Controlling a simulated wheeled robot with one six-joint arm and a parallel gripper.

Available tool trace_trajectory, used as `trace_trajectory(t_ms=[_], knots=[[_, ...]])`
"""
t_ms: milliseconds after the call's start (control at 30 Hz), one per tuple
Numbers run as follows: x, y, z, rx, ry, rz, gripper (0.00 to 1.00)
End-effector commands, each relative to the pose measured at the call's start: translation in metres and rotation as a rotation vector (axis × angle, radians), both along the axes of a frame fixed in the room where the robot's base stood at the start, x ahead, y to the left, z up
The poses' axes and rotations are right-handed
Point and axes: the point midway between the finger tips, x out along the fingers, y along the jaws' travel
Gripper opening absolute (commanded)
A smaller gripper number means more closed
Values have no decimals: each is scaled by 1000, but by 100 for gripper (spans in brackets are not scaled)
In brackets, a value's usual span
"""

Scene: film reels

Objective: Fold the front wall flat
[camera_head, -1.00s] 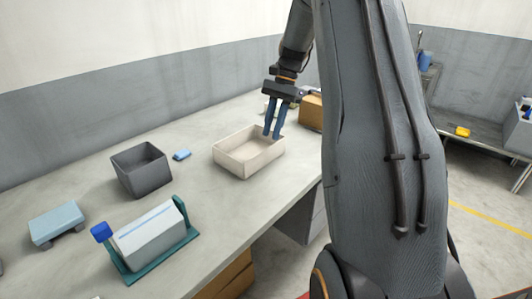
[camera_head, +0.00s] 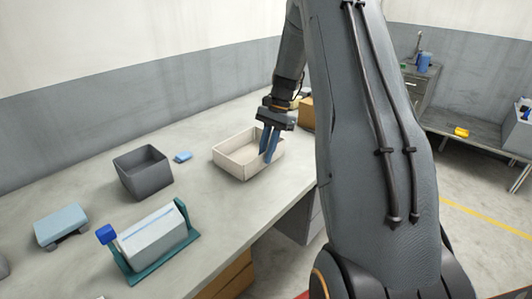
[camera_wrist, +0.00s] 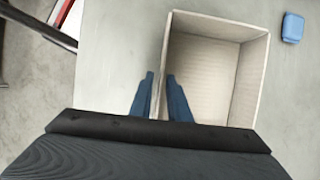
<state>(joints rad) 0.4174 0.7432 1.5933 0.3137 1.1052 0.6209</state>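A cream open-topped box (camera_head: 231,168) with upright walls stands on the table, and its inside looks empty. It also shows in the wrist view (camera_wrist: 213,28). My gripper (camera_head: 268,158) points down at the box's right side in the head view. In the wrist view my gripper (camera_wrist: 160,78) has its two blue fingers apart, one outside and one inside the box's left wall (camera_wrist: 164,55). A gap shows between the fingers and that wall. The near part of this wall is hidden by my gripper. The fingertips' height against the rim is hard to tell.
A blue block (camera_head: 183,156) lies left of the box, also in the wrist view (camera_wrist: 292,28). A brown box (camera_head: 306,113) is behind my gripper.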

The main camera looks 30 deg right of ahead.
Motion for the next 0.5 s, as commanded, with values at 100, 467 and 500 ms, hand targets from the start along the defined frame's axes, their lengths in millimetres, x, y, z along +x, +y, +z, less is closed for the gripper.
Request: trace_trajectory(t_ms=[100,467,500], knots=[[0,0,0,0,0,0,0],[-1,-1,1,8,-23,-3,0],[-2,-1,1,12,-34,-2,0]])
